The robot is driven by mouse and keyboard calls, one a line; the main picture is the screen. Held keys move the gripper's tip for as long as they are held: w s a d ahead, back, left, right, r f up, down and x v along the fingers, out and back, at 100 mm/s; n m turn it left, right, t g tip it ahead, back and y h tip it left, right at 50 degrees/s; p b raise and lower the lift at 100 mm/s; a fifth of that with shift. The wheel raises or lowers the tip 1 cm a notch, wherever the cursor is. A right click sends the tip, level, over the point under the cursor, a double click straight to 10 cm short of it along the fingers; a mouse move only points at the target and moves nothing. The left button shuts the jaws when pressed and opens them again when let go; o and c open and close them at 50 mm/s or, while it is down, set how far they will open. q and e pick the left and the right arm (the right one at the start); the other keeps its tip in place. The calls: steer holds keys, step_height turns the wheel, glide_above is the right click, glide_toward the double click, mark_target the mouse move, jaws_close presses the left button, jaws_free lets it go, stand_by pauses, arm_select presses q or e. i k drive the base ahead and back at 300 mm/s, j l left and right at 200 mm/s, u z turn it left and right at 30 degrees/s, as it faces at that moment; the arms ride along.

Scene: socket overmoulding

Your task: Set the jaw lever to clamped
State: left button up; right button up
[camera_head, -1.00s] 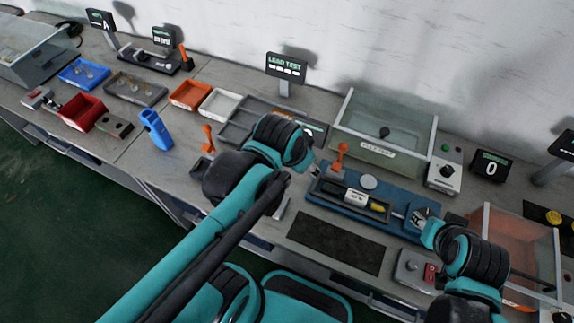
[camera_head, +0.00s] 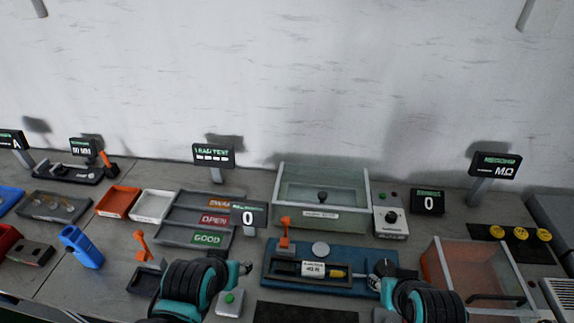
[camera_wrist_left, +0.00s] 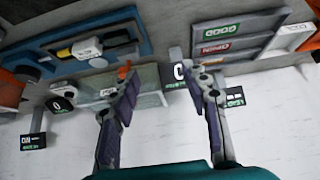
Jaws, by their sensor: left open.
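A blue fixture (camera_head: 390,254) lies on the bench, with an upright orange lever (camera_head: 285,232) at its back left. A dark cylinder with a white label (camera_head: 313,269) and a yellow part lies in its channel. The fixture also shows in the left wrist view (camera_wrist_left: 143,42), where the orange lever (camera_wrist_left: 124,72) is partly hidden behind a finger. My left gripper (camera_head: 246,268) is left of the fixture, apart from the lever; in its wrist view it is open and empty (camera_wrist_left: 165,85). My right gripper (camera_head: 383,268) is at the fixture's right end; its fingers are too small to judge.
Another orange lever (camera_head: 142,246) stands on a dark base at left, near a blue holder (camera_head: 80,246). Sorting trays (camera_head: 170,235) lie behind my left arm. A clear-walled box (camera_head: 280,195) stands behind the fixture, and a reddish clear bin (camera_head: 428,270) at right.

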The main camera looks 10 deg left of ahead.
mark_target(285, 242)
steer(key=j, duration=1.05)
steer(key=k+j, duration=0.15)
steer(key=j, duration=2)
steer(key=k+j, duration=0.15)
steer(key=j, duration=2)
steer(key=j+z, duration=0.15)
steer(key=z, duration=0.35)
steer(key=k+j+z, duration=0.1)
steer(key=z, duration=0.4)
steer(key=j+z, duration=0.2)
steer(key=z, duration=0.3)
steer(key=k+z, duration=0.15)
steer(key=z, duration=0.3)
steer(key=i+l+u, duration=0.1)
steer(key=u, duration=0.3)
steer(key=i+l+u, duration=0.15)
steer(key=u, duration=0.25)
steer(key=i+l+u, duration=0.1)
steer(key=l, duration=0.35)
steer(key=i+l+u, duration=0.1)
steer(key=l, duration=0.35)
steer(key=i+l+u, duration=0.1)
steer(key=i+l, duration=0.15)
steer(key=l, duration=0.25)
steer(key=i+l+u, duration=0.1)
steer(key=l, duration=0.4)
steer(key=i+l+u, duration=0.1)
steer(key=l, duration=0.35)
